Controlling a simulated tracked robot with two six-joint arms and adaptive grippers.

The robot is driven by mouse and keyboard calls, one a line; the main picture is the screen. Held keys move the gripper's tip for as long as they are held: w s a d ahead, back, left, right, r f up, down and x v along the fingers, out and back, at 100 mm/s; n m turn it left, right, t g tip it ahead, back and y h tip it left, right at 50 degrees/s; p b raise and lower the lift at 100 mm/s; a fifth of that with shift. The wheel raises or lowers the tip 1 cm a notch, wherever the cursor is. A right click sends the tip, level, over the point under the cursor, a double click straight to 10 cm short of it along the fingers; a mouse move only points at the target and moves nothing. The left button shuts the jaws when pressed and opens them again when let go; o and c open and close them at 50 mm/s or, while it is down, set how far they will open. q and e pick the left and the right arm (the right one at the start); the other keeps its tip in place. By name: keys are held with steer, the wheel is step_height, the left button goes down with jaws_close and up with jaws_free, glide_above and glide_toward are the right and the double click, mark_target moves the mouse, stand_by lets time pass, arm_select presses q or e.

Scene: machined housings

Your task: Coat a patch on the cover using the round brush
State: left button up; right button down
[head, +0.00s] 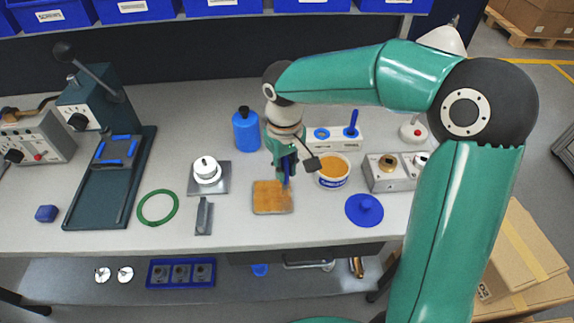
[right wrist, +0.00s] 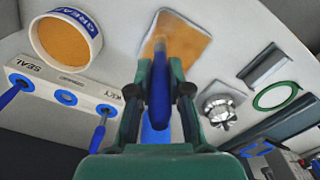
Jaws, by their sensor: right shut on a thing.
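The cover (head: 272,208) is a flat square plate on the bench, largely coloured orange-brown on top. In the right wrist view the cover (right wrist: 186,38) shows orange with paler grey areas. My right gripper (head: 285,168) is shut on the round brush (head: 287,172), pointing down over the cover's upper right part. In the right wrist view the brush's blue handle (right wrist: 159,95) lies between the fingers and its blurred tip overlaps the cover; I cannot tell whether it touches. A white tub of orange grease (head: 333,168) stands open right of the gripper. My left gripper is not in view.
A white tool rack (head: 352,143) with blue tools stands behind the tub. A blue lid (head: 364,210) lies to the right, a blue bottle (head: 246,130) behind. A grey block (head: 204,216), white round part (head: 207,170) and green ring (head: 157,207) lie left. Front bench edge is clear.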

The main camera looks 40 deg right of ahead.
steer(key=shift+f+b, duration=0.8)
steer(key=shift+f, duration=0.15)
stand_by(0.5)
steer(key=shift+s+a, duration=0.1)
steer(key=shift+s, duration=0.05)
stand_by(2.3)
